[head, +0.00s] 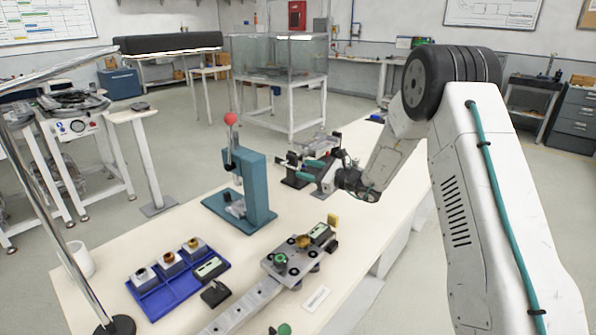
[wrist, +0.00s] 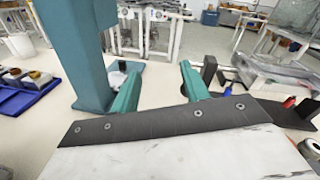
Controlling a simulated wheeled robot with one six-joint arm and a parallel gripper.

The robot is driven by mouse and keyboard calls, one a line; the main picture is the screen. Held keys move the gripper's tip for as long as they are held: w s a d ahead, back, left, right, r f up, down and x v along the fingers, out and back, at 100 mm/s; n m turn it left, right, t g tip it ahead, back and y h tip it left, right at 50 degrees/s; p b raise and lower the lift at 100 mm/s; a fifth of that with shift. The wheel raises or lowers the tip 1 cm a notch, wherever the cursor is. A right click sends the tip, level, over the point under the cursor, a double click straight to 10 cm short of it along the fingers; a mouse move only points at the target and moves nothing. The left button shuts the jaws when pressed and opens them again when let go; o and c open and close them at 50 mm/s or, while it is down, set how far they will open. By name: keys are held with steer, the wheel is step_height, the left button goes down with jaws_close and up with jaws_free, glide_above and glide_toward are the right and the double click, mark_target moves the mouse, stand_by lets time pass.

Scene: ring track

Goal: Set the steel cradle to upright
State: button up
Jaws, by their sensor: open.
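My gripper (wrist: 161,64) is open, its two teal fingers apart with nothing between them in the wrist view. In the head view my gripper (head: 307,170) hangs over the far part of the bench, right of the teal press. A grey metal fixture on a dark base (wrist: 275,72) stands right of the fingers in the wrist view, with small red and blue parts. It may be the steel cradle; in the head view the fixture (head: 322,143) is partly hidden behind my gripper. I cannot tell whether it is upright or tilted.
The teal press (head: 255,190) with a red knob stands close left of my gripper. A blue tray (head: 178,292) with several small parts, a white mug (head: 78,260) and a metal plate carrying parts (head: 284,268) are nearer. Bare bench lies between press and plate.

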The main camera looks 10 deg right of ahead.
mark_target(298, 169)
steer(key=w+d+f+m+t+h, duration=0.2)
steer(key=w+d+f+m, duration=0.1)
steer(key=f, duration=0.2)
steer(key=x, duration=0.7)
steer(key=shift+w+a+r, duration=0.1)
steer(key=shift+w+r, duration=0.1)
steer(key=shift+r, duration=0.1)
jaws_close()
